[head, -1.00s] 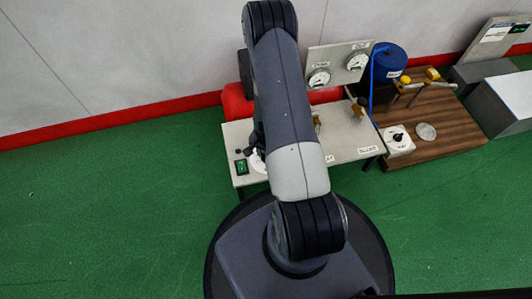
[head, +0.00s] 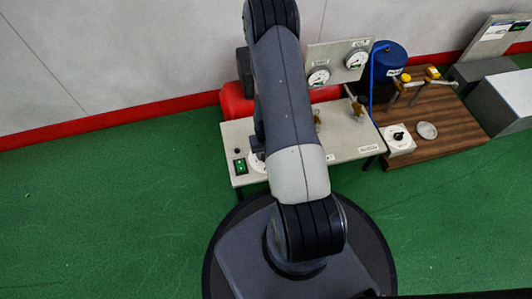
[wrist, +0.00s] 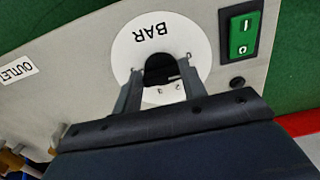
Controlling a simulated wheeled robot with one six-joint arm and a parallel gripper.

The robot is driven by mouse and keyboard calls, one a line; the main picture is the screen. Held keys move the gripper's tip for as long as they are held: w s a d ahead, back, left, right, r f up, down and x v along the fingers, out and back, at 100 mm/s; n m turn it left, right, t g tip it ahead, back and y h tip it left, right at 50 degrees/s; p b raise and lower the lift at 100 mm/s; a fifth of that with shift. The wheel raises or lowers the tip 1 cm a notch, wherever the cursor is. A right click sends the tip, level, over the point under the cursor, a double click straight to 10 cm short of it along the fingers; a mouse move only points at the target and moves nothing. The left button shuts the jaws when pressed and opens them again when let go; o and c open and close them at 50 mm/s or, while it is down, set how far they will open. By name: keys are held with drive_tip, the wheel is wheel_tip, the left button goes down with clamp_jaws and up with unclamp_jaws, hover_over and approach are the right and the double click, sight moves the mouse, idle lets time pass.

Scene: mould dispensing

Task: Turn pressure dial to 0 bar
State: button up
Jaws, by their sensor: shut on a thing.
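The pressure dial (wrist: 150,38) is a white disc marked BAR, printed upside down in the wrist view, with a black knob (wrist: 160,68) at its middle. My gripper (wrist: 159,74) has its two fingers on either side of the knob and is shut on it. The lower part of the disc is partly hidden by my fingers, and I cannot read the dial's setting. In the head view a sliver of the white disc (head: 257,163) shows at the left of the pale bench panel, mostly covered by my arm.
A green rocker switch (wrist: 243,36) and a small black button (wrist: 237,83) sit beside the dial. Two gauges (head: 318,77) (head: 356,59) stand on an upright panel behind.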

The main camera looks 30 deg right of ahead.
drive_tip(key=shift+n, duration=0.9)
drive_tip(key=o, duration=1)
wheel_tip(320, 180, up, 11)
drive_tip(key=p, duration=0.4)
drive_tip(key=shift+f, duration=0.2)
